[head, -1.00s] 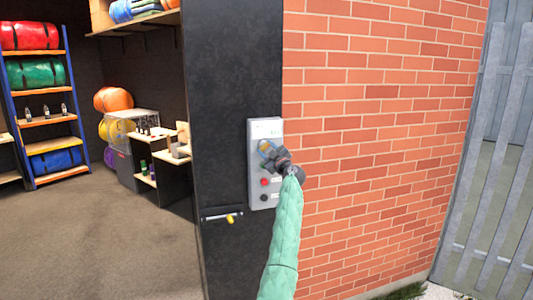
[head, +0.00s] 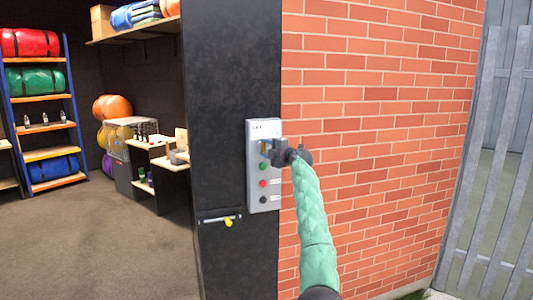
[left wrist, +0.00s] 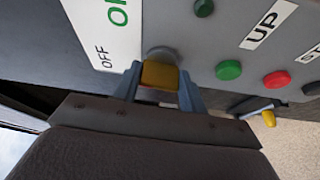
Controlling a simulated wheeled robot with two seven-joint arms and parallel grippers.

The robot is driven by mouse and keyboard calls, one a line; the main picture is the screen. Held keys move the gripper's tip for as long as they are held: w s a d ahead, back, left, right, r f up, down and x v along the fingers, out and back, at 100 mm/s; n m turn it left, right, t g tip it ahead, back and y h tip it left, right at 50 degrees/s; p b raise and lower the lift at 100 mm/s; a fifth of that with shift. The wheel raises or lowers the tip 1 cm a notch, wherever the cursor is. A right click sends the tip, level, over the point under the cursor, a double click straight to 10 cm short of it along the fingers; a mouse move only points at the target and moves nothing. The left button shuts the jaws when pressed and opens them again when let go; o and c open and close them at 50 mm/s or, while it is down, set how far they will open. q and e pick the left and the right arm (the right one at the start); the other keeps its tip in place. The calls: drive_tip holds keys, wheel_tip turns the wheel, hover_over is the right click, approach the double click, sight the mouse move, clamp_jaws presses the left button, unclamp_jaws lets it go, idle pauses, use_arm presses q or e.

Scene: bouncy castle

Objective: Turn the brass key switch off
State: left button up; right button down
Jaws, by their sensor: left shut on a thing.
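The brass key switch (head: 264,147) is at the top of a grey control box (head: 251,190) on the dark post. My left gripper (head: 267,150) reaches it from the right. In the left wrist view, the two fingers (left wrist: 159,90) are shut on the yellow-brass key (left wrist: 160,75), one on each side. The key's round grey base (left wrist: 162,53) sits behind it on the panel. A white label (left wrist: 105,30) with ON and OFF lies beside the key. My right gripper is not in view.
Below the key are a green button (head: 263,166), a red button (head: 263,183) and a black button (head: 263,199). A sliding bolt with a yellow handle (head: 229,222) is lower on the post. A brick wall (head: 380,130) stands to the right.

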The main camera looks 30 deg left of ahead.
use_arm(q)
drive_tip(key=shift+f+n, duration=0.1)
drive_tip(key=shift+n, duration=0.4)
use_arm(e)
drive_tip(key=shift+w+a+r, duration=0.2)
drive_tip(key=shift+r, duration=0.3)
use_arm(q)
drive_tip(key=shift+h, duration=0.3)
drive_tip(key=o, duration=1)
drive_tip(key=shift+b+v, duration=1.85)
drive_tip(key=shift+v, duration=2)
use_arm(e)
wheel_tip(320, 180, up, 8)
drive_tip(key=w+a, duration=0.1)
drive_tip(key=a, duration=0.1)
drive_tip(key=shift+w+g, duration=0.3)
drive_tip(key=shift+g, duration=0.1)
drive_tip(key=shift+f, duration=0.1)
